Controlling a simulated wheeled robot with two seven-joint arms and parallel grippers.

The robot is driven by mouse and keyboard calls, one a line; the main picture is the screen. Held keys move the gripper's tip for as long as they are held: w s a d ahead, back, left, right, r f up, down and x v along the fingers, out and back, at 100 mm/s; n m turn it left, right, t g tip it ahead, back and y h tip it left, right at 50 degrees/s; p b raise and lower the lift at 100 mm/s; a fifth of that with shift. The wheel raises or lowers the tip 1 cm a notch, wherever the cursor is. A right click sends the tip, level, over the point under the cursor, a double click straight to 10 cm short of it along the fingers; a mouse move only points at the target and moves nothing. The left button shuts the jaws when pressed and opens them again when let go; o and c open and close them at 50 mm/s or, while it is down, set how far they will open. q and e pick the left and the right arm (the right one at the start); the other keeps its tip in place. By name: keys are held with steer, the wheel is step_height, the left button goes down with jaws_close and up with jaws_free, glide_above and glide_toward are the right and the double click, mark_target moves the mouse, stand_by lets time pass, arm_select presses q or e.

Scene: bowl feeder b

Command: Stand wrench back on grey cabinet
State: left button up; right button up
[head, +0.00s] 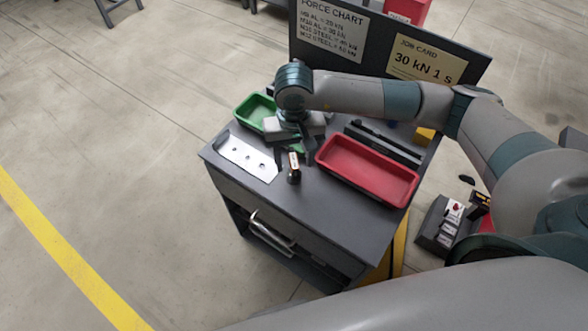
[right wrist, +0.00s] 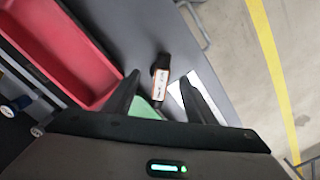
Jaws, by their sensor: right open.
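A small dark piece with an orange-edged white label (head: 294,168), which I take to be the wrench, is on the grey cabinet (head: 335,215) near its front edge. It looks upright, but I cannot be sure. My right gripper (head: 292,146) is open and points down just behind it. In the right wrist view the labelled piece (right wrist: 161,84) shows between the two spread fingertips, with nothing gripped. My left gripper is not in view.
A red tray (head: 367,170) is right of the labelled piece, a green bin (head: 246,112) behind left. A white plate with holes (head: 248,158) lies to the left. A dark panel with cards (head: 375,60) stands behind. The cabinet's front right top is bare.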

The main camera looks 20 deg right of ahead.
step_height(320, 180, up, 7)
steer(key=shift+f+b, duration=0.15)
steer(key=shift+b, duration=0.9)
